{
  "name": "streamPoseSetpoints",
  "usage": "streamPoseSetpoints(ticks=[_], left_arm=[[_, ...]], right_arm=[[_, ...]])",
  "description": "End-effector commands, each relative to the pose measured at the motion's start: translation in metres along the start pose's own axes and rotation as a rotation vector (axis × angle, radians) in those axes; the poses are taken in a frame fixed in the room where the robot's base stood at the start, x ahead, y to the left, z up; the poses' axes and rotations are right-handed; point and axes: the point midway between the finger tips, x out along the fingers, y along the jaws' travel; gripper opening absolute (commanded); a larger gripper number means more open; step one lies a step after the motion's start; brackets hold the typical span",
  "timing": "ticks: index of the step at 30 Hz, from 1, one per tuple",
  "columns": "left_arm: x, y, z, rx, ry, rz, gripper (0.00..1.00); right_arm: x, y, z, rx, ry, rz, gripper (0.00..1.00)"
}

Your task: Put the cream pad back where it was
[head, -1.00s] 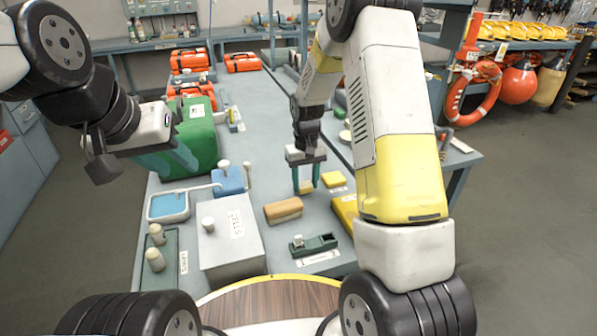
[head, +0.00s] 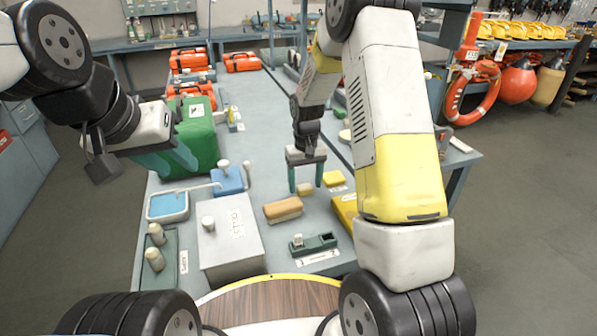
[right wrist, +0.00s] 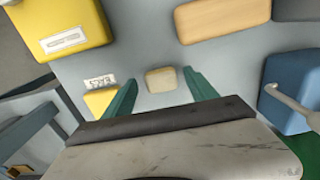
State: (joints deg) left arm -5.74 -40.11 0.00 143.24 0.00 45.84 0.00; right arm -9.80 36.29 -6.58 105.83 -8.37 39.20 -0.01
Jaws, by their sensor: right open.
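The small cream pad (head: 305,189) lies on the grey table top. It also shows in the right wrist view (right wrist: 160,80), flat and apart from both fingertips. My right gripper (head: 305,188) is open, with its teal fingers pointing down on either side of the pad. In the right wrist view the fingers (right wrist: 163,84) stand wide apart with a gap on each side of the pad. My left gripper (head: 181,172) is open and empty at the upper left, in front of the green case.
A tan block (head: 283,209) lies just in front of the pad. A yellow block (head: 334,179) with a label (right wrist: 100,81) is beside it. A larger yellow box (head: 345,212), a grey box (head: 230,238), a blue block (head: 228,181) and the green case (head: 197,136) stand around.

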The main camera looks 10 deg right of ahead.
Motion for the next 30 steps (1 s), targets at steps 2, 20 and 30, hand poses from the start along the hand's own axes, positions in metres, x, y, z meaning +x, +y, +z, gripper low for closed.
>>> streamPoseSetpoints(ticks=[2, 20, 30], left_arm=[[0.000, 0.000, 0.000, 0.000, 0.000, 0.000, 0.36], [0.000, 0.000, 0.000, 0.000, 0.000, 0.000, 0.36], [0.000, 0.000, 0.000, 0.000, 0.000, 0.000, 0.36]], right_arm=[[-0.014, 0.000, -0.001, 0.000, 0.004, 0.000, 0.66], [-0.115, 0.000, 0.001, 0.001, 0.007, -0.002, 0.66], [-0.213, 0.000, 0.078, 0.053, 0.193, -0.065, 0.66]])
